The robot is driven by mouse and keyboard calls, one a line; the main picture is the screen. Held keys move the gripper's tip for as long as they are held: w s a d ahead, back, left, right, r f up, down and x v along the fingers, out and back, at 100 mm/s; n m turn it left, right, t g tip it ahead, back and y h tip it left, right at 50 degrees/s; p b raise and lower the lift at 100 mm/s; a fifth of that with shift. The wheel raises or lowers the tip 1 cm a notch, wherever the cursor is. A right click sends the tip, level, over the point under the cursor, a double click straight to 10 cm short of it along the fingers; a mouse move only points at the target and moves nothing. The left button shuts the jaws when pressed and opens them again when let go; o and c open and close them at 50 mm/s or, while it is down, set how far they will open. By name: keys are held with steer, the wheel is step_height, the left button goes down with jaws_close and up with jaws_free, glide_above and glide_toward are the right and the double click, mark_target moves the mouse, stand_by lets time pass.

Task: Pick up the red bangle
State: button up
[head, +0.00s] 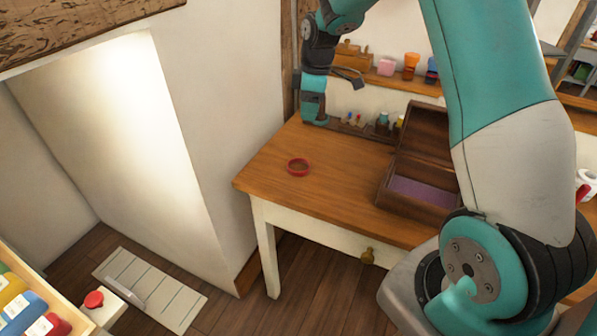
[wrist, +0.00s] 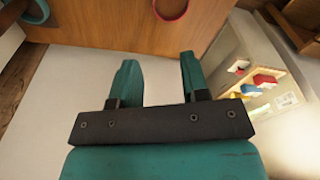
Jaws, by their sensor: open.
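The red bangle (head: 298,167) lies flat on the wooden tabletop, near its left end, in the head view. A red ring, which looks like the bangle (wrist: 171,9), is cut off by the top edge of the wrist view. My gripper (head: 315,121) is above the back left of the table in the head view, behind and apart from the bangle. In the wrist view my gripper (wrist: 158,65) has its two teal fingers spread with nothing between them.
An open dark box (head: 413,184) with a purple lining stands on the table (head: 340,196), right of the bangle. Small bottles (head: 383,122) stand along the back. A wall is left of the table. The tabletop around the bangle is clear.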

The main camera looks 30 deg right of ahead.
glide_above(298, 163)
steer(key=s, duration=0.1)
steer(key=f, duration=1)
steer(key=shift+s+d+f+p, duration=0.2)
steer(key=shift+d+f+p, duration=0.15)
steer(key=shift+w+a+f+p, duration=0.1)
steer(key=shift+w+f+p, duration=0.1)
steer(key=shift+f, duration=0.7)
steer(key=shift+w+a+f+p, duration=0.1)
steer(key=shift+w+f, duration=0.1)
steer(key=shift+f, duration=0.65)
steer(key=shift+w+f+p, duration=0.15)
steer(key=shift+w+f, duration=0.05)
steer(key=shift+f, duration=0.7)
jaws_close()
